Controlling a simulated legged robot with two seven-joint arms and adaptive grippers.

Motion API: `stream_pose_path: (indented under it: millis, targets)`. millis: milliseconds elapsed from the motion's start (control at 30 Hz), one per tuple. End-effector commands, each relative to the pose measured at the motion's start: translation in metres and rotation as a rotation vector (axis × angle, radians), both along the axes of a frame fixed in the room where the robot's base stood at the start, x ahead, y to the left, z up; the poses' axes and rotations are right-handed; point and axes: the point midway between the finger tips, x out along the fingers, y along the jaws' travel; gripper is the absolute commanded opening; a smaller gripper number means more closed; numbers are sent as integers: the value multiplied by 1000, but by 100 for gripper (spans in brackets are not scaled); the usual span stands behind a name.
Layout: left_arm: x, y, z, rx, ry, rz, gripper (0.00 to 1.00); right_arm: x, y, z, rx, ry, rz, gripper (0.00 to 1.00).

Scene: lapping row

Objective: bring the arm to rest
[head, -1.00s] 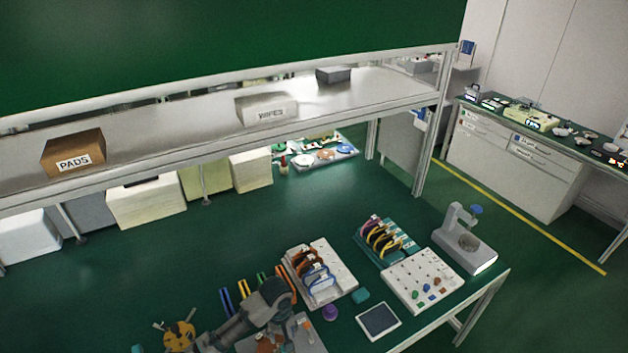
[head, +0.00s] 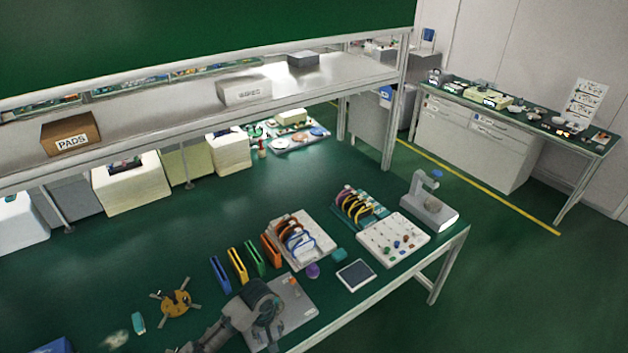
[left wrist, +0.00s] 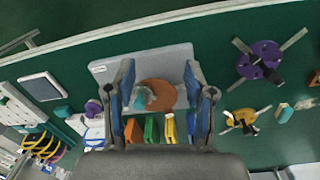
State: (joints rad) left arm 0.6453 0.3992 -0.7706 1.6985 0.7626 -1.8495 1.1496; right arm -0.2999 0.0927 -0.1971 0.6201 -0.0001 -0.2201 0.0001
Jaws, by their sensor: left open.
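My left gripper (head: 268,305) is at the front of the green bench in the head view, over a grey plate (head: 300,308). In the left wrist view, my left gripper (left wrist: 158,90) has its two fingers well apart, with nothing held between them. Behind the fingers, a brown disc (left wrist: 163,94) with a small teal and grey piece lies on the grey plate (left wrist: 165,62). Whether the fingers touch the plate I cannot tell. My right gripper is in neither view.
Coloured upright holders (head: 237,263) stand just behind my gripper. A yellow-orange armed disc (head: 177,303) lies to the left. A white rack (head: 302,241), purple piece (head: 313,270), dark tablet (head: 356,274) and grey instrument (head: 430,208) sit to the right. A shelf (head: 180,110) spans above the bench.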

Motion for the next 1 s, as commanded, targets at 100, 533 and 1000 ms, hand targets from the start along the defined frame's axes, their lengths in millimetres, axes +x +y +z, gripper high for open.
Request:
stream_pose_path:
  millis: [100, 533, 1000]
  targets:
    - [-12, -11, -9, -27, -13, -49, 54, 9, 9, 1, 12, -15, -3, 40]
    - [-84, -36, -45, -158, -137, -283, 54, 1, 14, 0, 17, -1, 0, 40]
    - [-189, 33, -60, -46, -315, -441, 54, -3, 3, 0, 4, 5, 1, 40]
